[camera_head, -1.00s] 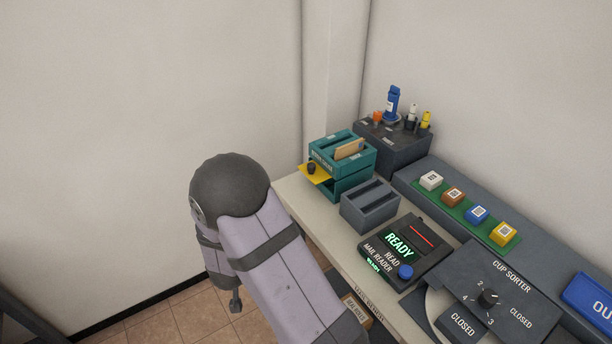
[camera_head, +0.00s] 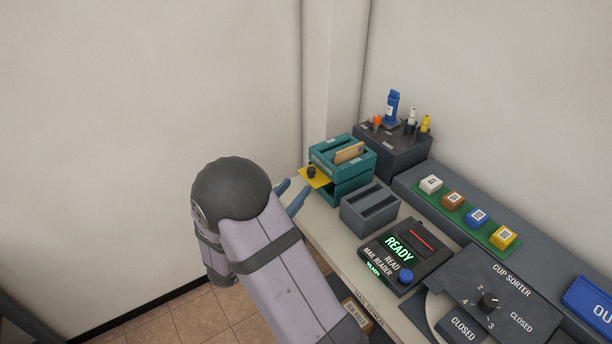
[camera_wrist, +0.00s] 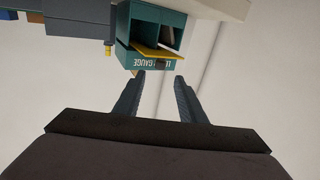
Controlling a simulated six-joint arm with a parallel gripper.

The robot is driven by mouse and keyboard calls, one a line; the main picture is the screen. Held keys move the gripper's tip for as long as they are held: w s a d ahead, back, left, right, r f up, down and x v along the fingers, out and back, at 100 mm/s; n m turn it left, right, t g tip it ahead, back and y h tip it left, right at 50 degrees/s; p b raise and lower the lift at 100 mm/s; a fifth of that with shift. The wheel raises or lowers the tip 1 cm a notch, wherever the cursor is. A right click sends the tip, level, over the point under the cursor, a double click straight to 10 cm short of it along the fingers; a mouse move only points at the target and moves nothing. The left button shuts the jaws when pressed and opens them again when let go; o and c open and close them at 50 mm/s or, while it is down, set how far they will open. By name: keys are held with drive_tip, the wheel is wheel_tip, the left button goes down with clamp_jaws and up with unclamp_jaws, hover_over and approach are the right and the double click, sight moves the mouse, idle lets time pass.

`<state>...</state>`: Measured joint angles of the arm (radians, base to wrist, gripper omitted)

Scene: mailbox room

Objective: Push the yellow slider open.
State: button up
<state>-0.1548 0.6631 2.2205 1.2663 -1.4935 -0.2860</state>
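The yellow slider (camera_head: 317,180) is a flat plate with a dark knob (camera_head: 311,172), sticking out from the left side of the teal letter gauge box (camera_head: 357,187). In the wrist view the yellow slider (camera_wrist: 158,53) spans the box (camera_wrist: 122,27) near the top centre, and the picture is upside down. My gripper (camera_head: 294,191) shows as two blue fingertips just below and left of the slider in the head view. In the wrist view my gripper (camera_wrist: 160,76) has its fingers spread and nothing between them, pointing towards the slider, with no contact clearly visible.
A tan envelope (camera_head: 348,152) sits in the teal box's top. A grey slotted tray (camera_head: 369,209) and the mail reader (camera_head: 402,254) stand to its right. A dark holder (camera_head: 393,150) with bottles is behind. The space left of the table is free.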

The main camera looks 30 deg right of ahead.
sight(309, 173)
drive_tip(key=shift+p+x, duration=0.75)
drive_tip(key=shift+x, duration=2.8)
